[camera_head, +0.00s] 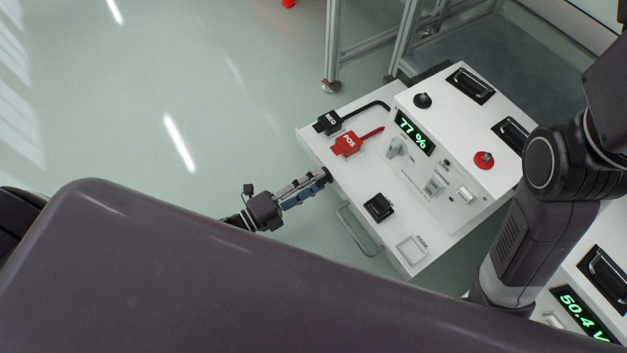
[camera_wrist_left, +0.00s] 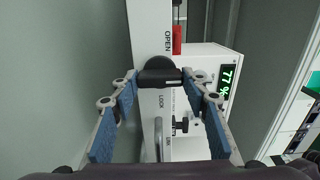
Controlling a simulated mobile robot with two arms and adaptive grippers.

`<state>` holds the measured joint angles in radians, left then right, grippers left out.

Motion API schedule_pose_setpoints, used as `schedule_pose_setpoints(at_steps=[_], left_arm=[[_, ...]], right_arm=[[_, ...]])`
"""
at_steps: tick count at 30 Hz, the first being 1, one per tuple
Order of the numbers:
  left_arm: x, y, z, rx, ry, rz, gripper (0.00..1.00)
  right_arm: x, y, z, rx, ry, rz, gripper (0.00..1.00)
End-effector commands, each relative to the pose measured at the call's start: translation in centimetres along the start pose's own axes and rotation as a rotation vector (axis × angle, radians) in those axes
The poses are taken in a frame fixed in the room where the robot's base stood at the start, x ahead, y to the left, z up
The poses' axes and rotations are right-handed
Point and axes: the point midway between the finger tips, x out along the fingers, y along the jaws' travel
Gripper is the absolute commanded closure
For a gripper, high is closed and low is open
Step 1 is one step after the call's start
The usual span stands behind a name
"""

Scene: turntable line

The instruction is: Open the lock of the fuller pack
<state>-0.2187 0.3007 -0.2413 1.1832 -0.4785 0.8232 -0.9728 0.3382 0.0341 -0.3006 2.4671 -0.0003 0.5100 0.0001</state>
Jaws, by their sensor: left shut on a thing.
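The pack with the green 77 % display (camera_head: 415,132) stands on a white drawer-like base right of centre. A second pack, whose display reads 50.4 V (camera_head: 583,318), is partly in view at lower right. My left gripper (camera_head: 322,177) is at the left face of the 77 % pack's base. In the left wrist view, my left gripper (camera_wrist_left: 160,80) is shut on the black lock knob (camera_wrist_left: 160,70), one finger at each end of its bar. The bar lies crosswise between the words OPEN and LOCK. The knob is hidden in the head view. My right gripper is out of view.
A black NEG plug (camera_head: 328,122) and a red POS plug (camera_head: 346,145) lie on the base top. A drawer-type handle (camera_head: 360,230) sticks out beside the lock. A metal frame (camera_head: 333,50) stands behind. The floor at left is clear.

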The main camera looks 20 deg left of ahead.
Motion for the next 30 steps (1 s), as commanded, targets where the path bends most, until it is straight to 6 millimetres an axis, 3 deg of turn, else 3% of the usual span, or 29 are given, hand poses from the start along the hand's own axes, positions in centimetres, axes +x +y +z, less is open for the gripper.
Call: schedule_pose_setpoints(at_steps=[9,10,14,24,30], left_arm=[[0.0,0.1,0.0,-0.005,-0.001,0.001,0.83],[0.0,0.1,0.0,-0.005,-0.001,0.001,0.56],[0.0,0.1,0.0,-0.004,-0.001,0.001,0.42],[-0.3,0.1,0.0,-0.003,-0.001,0.001,0.41],[-3.1,0.2,0.0,-0.002,-0.001,0.005,0.41]], right_arm=[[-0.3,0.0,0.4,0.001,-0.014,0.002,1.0],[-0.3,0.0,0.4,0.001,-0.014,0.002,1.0],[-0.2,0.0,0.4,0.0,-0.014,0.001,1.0],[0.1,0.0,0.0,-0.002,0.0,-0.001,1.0],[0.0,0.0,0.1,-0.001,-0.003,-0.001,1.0]])
